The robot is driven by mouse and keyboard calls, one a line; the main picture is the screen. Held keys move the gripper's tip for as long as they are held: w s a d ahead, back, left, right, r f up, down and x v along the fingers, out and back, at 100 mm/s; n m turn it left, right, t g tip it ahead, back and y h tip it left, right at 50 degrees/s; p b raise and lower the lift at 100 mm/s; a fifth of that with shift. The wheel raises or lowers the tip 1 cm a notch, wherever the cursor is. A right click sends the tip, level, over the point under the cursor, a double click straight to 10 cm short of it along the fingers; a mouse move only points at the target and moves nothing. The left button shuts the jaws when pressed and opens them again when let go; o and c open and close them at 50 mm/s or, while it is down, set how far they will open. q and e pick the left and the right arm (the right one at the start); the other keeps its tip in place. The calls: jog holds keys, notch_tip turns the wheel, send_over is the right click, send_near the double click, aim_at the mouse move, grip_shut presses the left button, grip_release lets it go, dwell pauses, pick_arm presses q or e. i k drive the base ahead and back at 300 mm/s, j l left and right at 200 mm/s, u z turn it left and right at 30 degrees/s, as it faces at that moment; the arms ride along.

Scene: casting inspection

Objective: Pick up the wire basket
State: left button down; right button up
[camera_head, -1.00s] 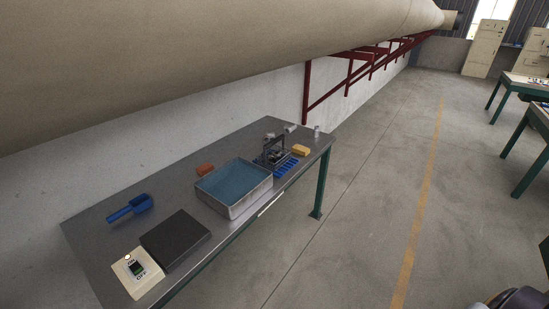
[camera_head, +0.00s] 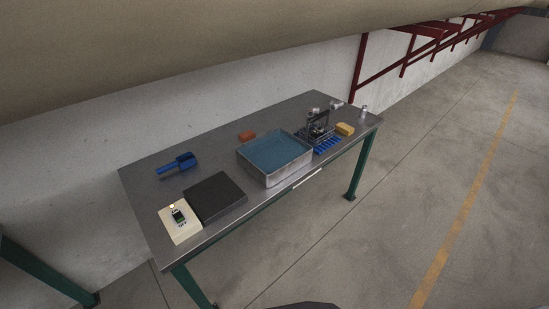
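A small dark frame-like object with a raised top bar (camera_head: 315,127) stands on the table, just right of the liquid-filled metal tray. It looks like the wire basket, but it is too small to be sure, and I cannot make out what is in it. A blue slotted piece (camera_head: 327,146) lies right in front of it. Neither of my grippers is in view.
The metal table (camera_head: 146,184) also bears the tray of blue liquid (camera_head: 285,173), a black slab (camera_head: 216,197), a cream switch box (camera_head: 180,223), a blue tool (camera_head: 177,166), an orange-brown block (camera_head: 247,136) and a yellow block (camera_head: 345,129). Floor right of the table is clear.

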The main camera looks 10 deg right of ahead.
aim_at(327, 112)
jog(key=i+l+u, duration=0.15)
jog(key=l, duration=0.25)
jog(key=i+l+u, duration=0.2)
jog(key=l, duration=0.25)
jog(key=l+u, duration=0.15)
jog(key=l, duration=0.3)
jog(key=i, duration=0.05)
